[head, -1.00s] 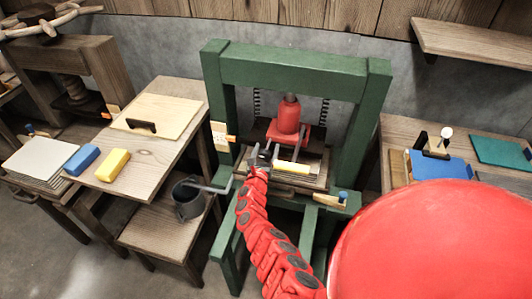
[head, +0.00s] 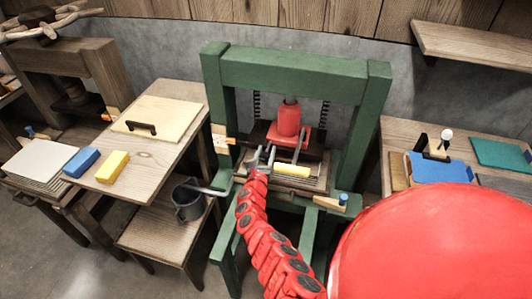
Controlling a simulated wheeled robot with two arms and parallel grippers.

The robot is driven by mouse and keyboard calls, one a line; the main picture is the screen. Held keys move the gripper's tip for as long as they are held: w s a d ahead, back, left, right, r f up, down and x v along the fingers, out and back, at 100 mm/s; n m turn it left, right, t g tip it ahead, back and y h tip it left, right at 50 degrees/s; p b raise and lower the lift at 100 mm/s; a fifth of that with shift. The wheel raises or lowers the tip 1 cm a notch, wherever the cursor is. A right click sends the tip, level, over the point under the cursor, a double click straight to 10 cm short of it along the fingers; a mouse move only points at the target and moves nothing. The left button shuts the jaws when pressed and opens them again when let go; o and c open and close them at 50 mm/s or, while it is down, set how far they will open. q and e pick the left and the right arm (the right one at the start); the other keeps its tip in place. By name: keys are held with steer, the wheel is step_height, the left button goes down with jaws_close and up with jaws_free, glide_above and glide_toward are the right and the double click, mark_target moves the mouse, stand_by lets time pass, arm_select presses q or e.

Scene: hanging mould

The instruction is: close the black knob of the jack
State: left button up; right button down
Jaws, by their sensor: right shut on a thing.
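The red jack (head: 289,120) stands upright on its red base in the middle of the green press frame (head: 290,68). A metal shaft shows above it. My right gripper (head: 262,157), at the end of the red arm, is in front and to the left of the jack's base. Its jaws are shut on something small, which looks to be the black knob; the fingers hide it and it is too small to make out. A grey rod and a yellow handle (head: 292,171) lie just right of the gripper. My left gripper is not in view.
A wooden table (head: 147,151) at left holds a board with a black handle, a blue block (head: 81,162) and a yellow block (head: 112,167). A grey mug (head: 187,203) stands on the low bench. A table at right holds a blue clipboard (head: 440,169).

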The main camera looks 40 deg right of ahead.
steer(key=m+b, duration=0.2)
steer(key=m, duration=0.1)
steer(key=shift+f+b, duration=0.25)
steer(key=shift+b, duration=0.05)
steer(key=m+b, duration=1.2)
steer(key=b, duration=0.1)
steer(key=shift+h, duration=0.4)
steer(key=shift+s+r+m+b, duration=0.1)
steer(key=shift+r+m+b, duration=0.05)
steer(key=shift+m+b, duration=1.35)
steer(key=shift+c, duration=1.6)
jaws_free()
steer(key=shift+r, duration=0.1)
